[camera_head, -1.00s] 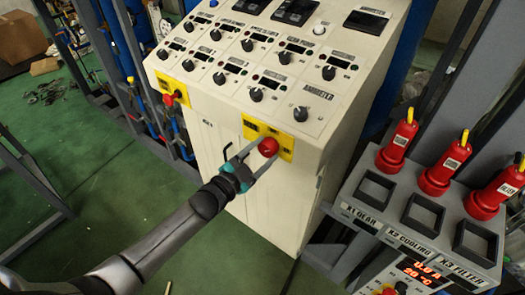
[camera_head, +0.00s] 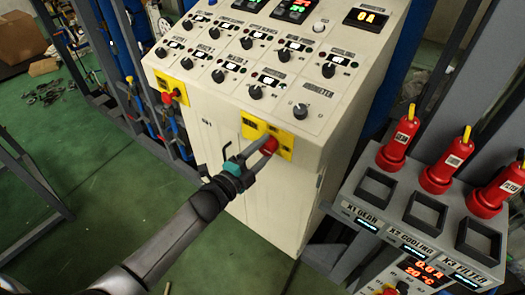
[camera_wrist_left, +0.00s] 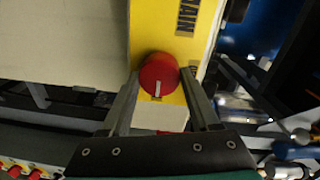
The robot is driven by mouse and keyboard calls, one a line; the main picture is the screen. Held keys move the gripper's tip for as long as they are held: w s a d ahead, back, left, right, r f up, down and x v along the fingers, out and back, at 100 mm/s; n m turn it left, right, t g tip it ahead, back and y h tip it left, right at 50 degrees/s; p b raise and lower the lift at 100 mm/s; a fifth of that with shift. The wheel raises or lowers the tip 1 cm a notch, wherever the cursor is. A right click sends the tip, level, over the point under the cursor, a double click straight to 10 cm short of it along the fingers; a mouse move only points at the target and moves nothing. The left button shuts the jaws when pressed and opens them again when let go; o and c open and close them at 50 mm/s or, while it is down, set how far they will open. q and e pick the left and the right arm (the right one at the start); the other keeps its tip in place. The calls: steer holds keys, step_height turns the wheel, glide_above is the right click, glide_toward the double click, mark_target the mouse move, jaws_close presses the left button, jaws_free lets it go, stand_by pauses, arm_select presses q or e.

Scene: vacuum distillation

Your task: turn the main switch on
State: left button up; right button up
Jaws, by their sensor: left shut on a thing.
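The main switch is a red rotary knob (camera_head: 270,145) on a yellow plate (camera_head: 285,153) at the front right of the white control cabinet. It also shows in the left wrist view as a red knob (camera_wrist_left: 159,72) with a white mark, below partly visible lettering on the yellow plate (camera_wrist_left: 182,25). My left gripper (camera_head: 258,150) is shut on the knob, one finger on either side of it. The cabinet's displays, such as the ammeter (camera_head: 370,18), are lit. My right gripper is not in view.
A second yellow plate with a red knob (camera_head: 169,97) sits on the cabinet's left front. Several dark dials cover the sloped panel (camera_head: 215,100). A grey stand (camera_head: 395,215) with red plugs is at the right.

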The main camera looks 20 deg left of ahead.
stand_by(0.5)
arm_select(q)
steer(key=o, duration=1.4)
steer(key=shift+c, duration=0.2)
steer(key=b+v, duration=0.1)
steer(key=v, duration=1.4)
steer(key=shift+s, duration=0.1)
steer(key=s+a+f+n+g+y+b, duration=0.1)
steer(key=s+f+n+g+y+b, duration=0.15)
steer(key=f, duration=0.95)
steer(key=s+a+f+n+g+y+b, duration=0.15)
steer(key=s+f+n+b, duration=0.25)
steer(key=f, duration=0.8)
steer(key=s+a+f+n+g+y+b, duration=0.1)
steer(key=s+a+f+n+g+b, duration=0.2)
steer(key=f, duration=0.9)
steer(key=s+d+f+n+g+b, duration=0.3)
steer(key=s+f+n+g, duration=0.1)
steer(key=s+f, duration=0.7)
steer(key=s+d+f+n+g+y+b, duration=0.1)
steer(key=s+d+f+n+g+b, duration=0.2)
steer(key=s+f, duration=0.7)
steer(key=shift+s+d+f+n+g+b, duration=0.2)
steer(key=shift+s+f+n+g+b, duration=0.3)
steer(key=shift+s+g, duration=0.3)
